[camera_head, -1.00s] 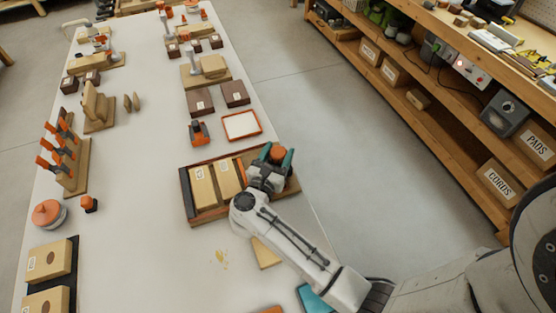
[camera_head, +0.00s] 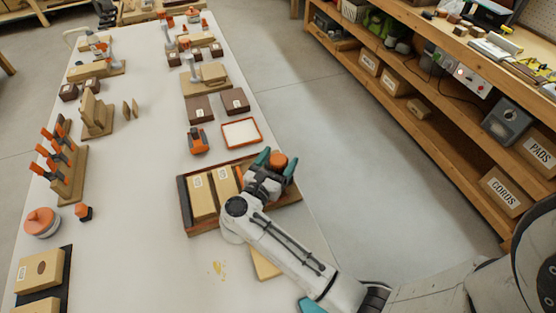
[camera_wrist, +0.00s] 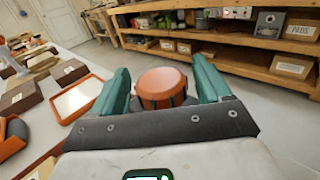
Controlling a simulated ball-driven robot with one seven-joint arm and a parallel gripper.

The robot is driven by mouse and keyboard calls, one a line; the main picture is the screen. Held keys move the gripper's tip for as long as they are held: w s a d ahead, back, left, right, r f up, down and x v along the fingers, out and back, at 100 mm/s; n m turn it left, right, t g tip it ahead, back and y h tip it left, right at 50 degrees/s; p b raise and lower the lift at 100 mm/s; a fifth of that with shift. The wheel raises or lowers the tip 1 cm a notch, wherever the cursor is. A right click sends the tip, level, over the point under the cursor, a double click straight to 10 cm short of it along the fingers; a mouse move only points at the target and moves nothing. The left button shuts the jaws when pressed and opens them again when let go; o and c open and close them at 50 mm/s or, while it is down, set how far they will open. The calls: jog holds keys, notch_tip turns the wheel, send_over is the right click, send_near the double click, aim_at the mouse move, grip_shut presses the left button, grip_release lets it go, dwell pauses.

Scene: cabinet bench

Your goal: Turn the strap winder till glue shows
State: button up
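A round orange knob (camera_head: 278,161), which looks like the strap winder, stands at the right end of a brown wooden tray (camera_head: 204,228). In the wrist view the knob (camera_wrist: 162,88) sits between the two teal fingers of my gripper (camera_wrist: 160,90), with a visible gap on each side. My gripper (camera_head: 276,163) is open around the knob and holds nothing. The strap and the knob's base are hidden behind my gripper. No glue can be made out at the knob.
Two labelled tan blocks (camera_head: 212,190) lie in the tray, left of my gripper. A white pad in an orange frame (camera_head: 242,133) and an orange-and-grey tool (camera_head: 198,140) lie behind it. Yellow flecks (camera_head: 218,268) lie on the table in front. Shelves (camera_head: 430,130) stand across the floor.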

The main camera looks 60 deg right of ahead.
jog(key=a+b, duration=0.1)
jog(key=a, duration=0.2)
jog(key=s+a+b, duration=0.1)
jog(key=a, duration=0.5)
jog(key=shift+s+a+f+b, duration=0.1)
jog(key=shift+s+a+b, duration=0.1)
jog(key=shift+a+b, duration=0.2)
jog(key=shift+s+a, duration=0.1)
jog(key=shift+a, duration=0.4)
jog(key=shift+s, duration=0.1)
